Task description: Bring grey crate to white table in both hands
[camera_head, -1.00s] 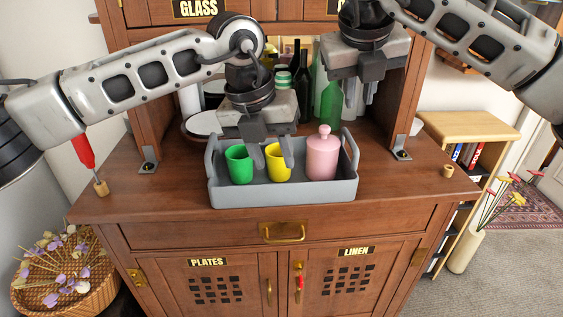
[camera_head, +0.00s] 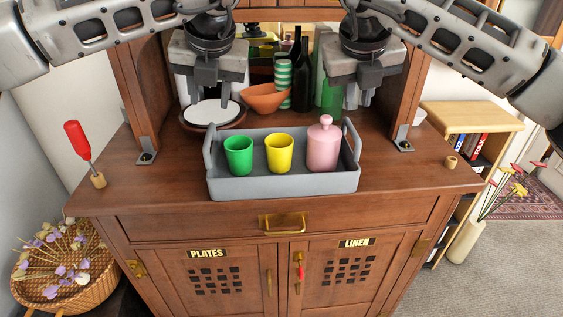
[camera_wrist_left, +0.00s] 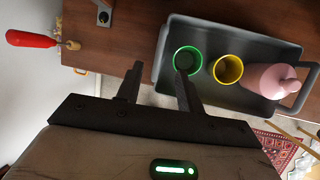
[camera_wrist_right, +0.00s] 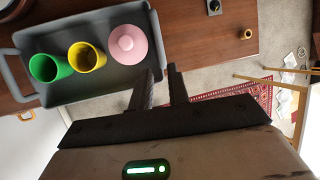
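The grey crate (camera_head: 285,187) stands upright on the brown cabinet top near its front edge, with a raised handle at each end. It holds a green cup (camera_head: 239,156), a yellow cup (camera_head: 279,153) and a pink bottle (camera_head: 323,147). My left gripper (camera_head: 211,100) is open and empty, above and behind the crate's left end. My right gripper (camera_head: 354,98) is open and empty, above and behind its right end. Neither touches the crate. The crate also shows in the left wrist view (camera_wrist_left: 215,40) and right wrist view (camera_wrist_right: 80,30). No white table is visible.
Behind the crate are a white plate (camera_head: 211,112), an orange bowl (camera_head: 265,99) and bottles (camera_head: 300,75). A red-handled tool (camera_head: 77,139) stands at the left of the cabinet top (camera_head: 410,180). A low bookshelf (camera_head: 470,118) and vase (camera_head: 465,242) stand right.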

